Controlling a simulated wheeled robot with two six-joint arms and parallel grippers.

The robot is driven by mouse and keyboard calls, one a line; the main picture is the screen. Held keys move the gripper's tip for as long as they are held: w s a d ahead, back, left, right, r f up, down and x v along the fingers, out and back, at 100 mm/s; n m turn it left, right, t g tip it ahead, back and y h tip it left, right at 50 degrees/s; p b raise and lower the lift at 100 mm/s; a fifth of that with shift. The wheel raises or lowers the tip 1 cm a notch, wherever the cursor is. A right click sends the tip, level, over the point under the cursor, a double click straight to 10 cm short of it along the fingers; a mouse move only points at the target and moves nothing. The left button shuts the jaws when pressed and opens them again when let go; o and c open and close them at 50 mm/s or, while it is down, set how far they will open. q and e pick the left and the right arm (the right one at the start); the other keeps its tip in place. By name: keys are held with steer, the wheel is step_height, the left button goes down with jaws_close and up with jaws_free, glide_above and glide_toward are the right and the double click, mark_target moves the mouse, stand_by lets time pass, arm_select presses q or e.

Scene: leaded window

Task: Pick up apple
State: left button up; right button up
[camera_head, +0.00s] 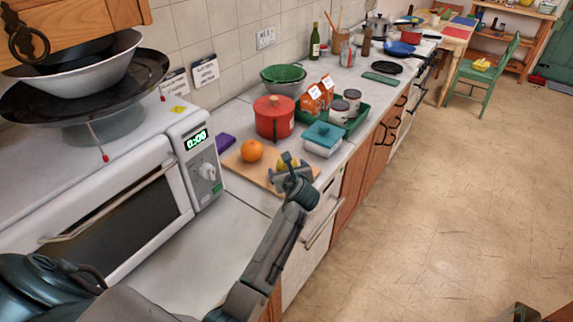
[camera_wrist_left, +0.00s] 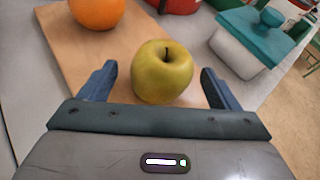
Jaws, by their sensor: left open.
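A yellow-green apple (camera_wrist_left: 162,72) sits upright on a wooden cutting board (camera_wrist_left: 75,45), stem up. In the head view the apple (camera_head: 287,163) is partly hidden by my left gripper (camera_head: 292,172). In the left wrist view my left gripper (camera_wrist_left: 160,90) is open, with one blue finger on each side of the apple. There are visible gaps between the fingers and the apple. My right gripper does not show in either view.
An orange (camera_head: 252,151) sits on the board left of the apple. A red pot (camera_head: 274,118) and a white dish with teal lid (camera_head: 323,140) stand behind. A microwave (camera_head: 120,195) stands at left. The counter in front of it is clear.

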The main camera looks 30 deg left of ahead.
arm_select(q)
steer(key=shift+x, duration=1.35)
steer(key=shift+d, duration=0.1)
steer(key=shift+c, duration=0.4)
steer(key=shift+r, duration=0.1)
steer(key=c, duration=1)
steer(key=shift+r, duration=0.1)
steer(key=shift+c, duration=0.2)
